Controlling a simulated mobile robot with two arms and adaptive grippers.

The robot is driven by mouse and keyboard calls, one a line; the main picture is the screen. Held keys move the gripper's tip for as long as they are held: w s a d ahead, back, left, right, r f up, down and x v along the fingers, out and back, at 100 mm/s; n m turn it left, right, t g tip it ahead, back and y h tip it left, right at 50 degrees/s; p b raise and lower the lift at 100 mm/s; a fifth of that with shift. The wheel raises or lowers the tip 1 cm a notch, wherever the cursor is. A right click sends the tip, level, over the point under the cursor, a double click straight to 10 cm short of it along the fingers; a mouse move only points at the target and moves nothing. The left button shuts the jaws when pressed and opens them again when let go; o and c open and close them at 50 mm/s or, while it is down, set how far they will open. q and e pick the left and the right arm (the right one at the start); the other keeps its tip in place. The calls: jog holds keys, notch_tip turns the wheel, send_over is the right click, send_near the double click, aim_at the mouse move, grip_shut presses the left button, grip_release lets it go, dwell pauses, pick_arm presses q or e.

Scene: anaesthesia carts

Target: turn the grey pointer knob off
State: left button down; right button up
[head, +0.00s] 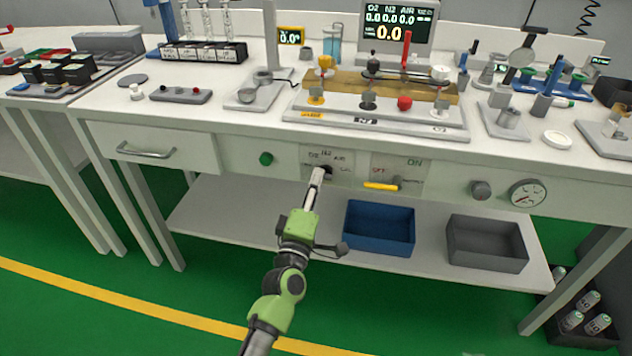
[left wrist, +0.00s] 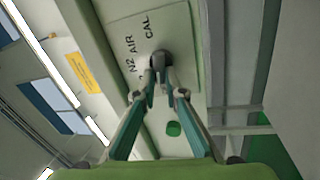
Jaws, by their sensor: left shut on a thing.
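The grey pointer knob (left wrist: 161,60) sits on a pale selector panel (head: 344,157) on the bench front, marked N2, AIR and CAL among others. In the head view my gripper mostly hides it. My left gripper (head: 319,176) reaches up to that panel from below. In the left wrist view its two fingers (left wrist: 163,84) close around the knob's near part. The direction of the pointer cannot be told, and some of the lettering is covered. My right gripper is in neither view.
A green button (head: 266,159) is left of the selector panel. Right of it are a yellow-handled switch (head: 381,186) by ON lettering, another knob (head: 481,190) and a gauge (head: 528,194). Blue (head: 379,230) and grey (head: 486,244) bins stand on the lower shelf.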

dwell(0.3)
pick_arm(q)
jog(key=c, duration=2.1)
grip_release()
jog(key=v, duration=1.2)
jog(key=shift+f, duration=0.15)
